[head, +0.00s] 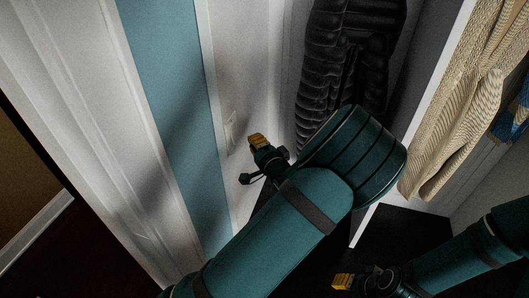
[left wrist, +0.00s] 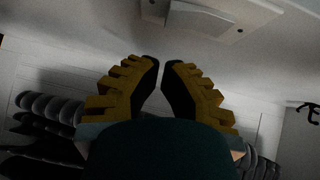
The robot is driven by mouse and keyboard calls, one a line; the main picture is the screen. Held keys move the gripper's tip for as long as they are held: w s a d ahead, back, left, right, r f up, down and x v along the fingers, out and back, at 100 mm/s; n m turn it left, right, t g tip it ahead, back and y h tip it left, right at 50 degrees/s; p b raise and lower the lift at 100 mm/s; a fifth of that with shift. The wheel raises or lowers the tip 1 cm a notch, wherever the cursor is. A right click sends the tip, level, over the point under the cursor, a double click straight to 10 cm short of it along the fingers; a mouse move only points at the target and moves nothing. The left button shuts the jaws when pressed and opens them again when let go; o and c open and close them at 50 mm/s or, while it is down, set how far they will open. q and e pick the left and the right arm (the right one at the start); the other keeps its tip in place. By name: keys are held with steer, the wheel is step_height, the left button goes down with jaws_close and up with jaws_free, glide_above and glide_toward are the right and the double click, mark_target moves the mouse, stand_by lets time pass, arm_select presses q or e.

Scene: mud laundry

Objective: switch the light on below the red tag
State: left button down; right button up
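A pale switch plate (head: 231,132) is on the white wall strip right of the blue-green band in the head view. The plate also shows large at the top of the left wrist view (left wrist: 205,15), with small dark spots on it. My left gripper (head: 257,140) is just right of and below the plate, apart from it. In the left wrist view its yellow fingers (left wrist: 161,64) are nearly together with nothing between them. My right gripper (head: 343,282) is low in the head view, far from the plate; its fingers are too small to judge. I see no red tag.
A black puffer jacket (head: 345,60) hangs behind my left arm. A cream knitted garment (head: 465,110) hangs at the right, beyond a white divider panel (head: 425,110). White door trim (head: 85,110) stands at the left. The floor is dark.

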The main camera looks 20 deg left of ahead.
mark_target(235, 134)
arm_select(q)
steer(key=a, duration=0.3)
steer(key=shift+s+a+f, duration=0.15)
steer(key=shift+s+f, duration=0.05)
steer(key=shift+a+f+m+t+y, duration=0.15)
steer(key=shift+a+m+t+y, duration=0.15)
steer(key=shift+a, duration=0.15)
stand_by(0.4)
